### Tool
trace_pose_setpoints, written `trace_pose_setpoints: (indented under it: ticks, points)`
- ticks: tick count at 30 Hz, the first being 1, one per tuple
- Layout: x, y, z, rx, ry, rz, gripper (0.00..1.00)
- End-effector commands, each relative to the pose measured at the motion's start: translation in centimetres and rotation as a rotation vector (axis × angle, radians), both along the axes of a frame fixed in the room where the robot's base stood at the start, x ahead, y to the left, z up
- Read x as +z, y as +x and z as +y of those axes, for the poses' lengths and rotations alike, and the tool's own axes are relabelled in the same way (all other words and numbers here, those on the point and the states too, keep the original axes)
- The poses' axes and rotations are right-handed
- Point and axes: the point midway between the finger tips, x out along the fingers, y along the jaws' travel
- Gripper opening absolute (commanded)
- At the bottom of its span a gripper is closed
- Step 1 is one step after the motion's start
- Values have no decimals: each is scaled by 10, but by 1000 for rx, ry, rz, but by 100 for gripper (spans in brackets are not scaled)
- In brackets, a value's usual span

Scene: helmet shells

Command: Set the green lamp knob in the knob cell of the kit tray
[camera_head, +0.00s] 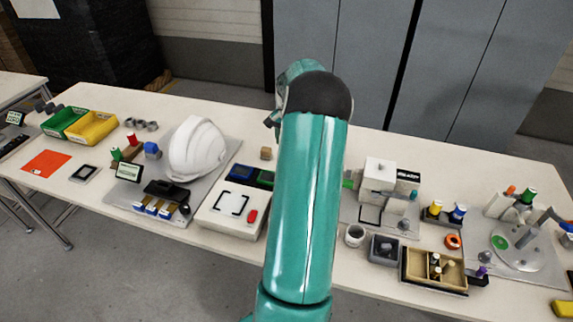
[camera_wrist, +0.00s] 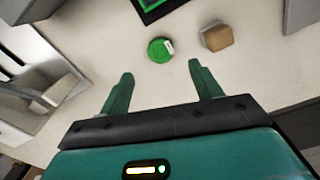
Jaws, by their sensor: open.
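The green lamp knob (camera_wrist: 160,50) is a small round green piece with a white mark on its side. It lies on the pale table in the wrist view. My gripper (camera_wrist: 161,72) is open and empty, with the knob just beyond its fingertips, roughly centred between them. In the head view the knob is not visible, and my arm covers that part of the table. A wooden compartment tray (camera_head: 432,285), apparently the kit tray, stands at the front right of the table with small pegs in it. I cannot tell which compartment is the knob cell.
A small wooden block (camera_wrist: 217,37) lies right of the knob; it also shows in the head view (camera_head: 266,153). A white helmet shell (camera_head: 197,150) stands left. A grey cup (camera_head: 355,235) and a dark box (camera_head: 384,249) stand beside the tray.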

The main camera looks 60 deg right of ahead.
Motion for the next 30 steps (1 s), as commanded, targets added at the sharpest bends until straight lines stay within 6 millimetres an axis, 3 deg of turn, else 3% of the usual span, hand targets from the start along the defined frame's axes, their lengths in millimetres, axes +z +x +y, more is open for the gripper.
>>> trace_pose_setpoints:
  ticks: [3,11,18,27,30]
  points:
    - [-21,-1,0,0,2,1,64]
    - [-43,2,1,1,1,0,64]
    - [-78,4,2,2,2,0,64]
    - [-84,5,2,2,-1,0,64]
    - [-84,5,1,2,0,0,46]
